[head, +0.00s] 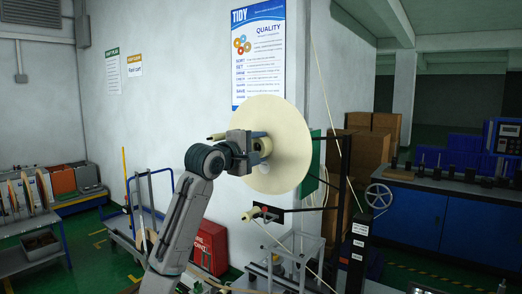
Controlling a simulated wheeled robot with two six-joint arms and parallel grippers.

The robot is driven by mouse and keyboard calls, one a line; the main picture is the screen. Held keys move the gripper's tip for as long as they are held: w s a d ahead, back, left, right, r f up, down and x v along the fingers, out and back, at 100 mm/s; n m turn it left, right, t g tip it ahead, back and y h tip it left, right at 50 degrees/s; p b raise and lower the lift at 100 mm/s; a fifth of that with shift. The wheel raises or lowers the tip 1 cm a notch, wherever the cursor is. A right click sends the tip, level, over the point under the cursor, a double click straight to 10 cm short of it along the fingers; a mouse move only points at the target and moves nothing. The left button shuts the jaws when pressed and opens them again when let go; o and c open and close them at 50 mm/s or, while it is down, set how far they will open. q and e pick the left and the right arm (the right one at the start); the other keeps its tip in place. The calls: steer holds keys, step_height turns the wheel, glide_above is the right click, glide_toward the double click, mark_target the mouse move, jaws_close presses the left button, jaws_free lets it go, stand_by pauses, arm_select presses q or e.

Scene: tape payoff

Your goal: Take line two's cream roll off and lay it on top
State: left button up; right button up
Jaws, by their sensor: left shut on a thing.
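The cream roll (287,140) is a large flat disc, standing upright in the middle of the head view. My left gripper (262,146) is shut on it near its centre, on the face towards me. My arm comes up from below on the left. The gripper covers most of the core, and I cannot tell whether a spindle is still inside it. A green plate (315,162) shows partly behind the roll's right edge. My right gripper is not in view.
Below the roll stands a metal frame (290,255) with a small cream-tipped peg (252,213). A black post (357,250) and a thin cream strand are to the right. A blue bench (415,215) and brown cartons (365,160) are further back.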

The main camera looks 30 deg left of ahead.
arm_select(q)
steer(key=shift+s+a+r+b, duration=0.15)
steer(key=shift+s+b, duration=0.85)
steer(key=shift+s, duration=1.4)
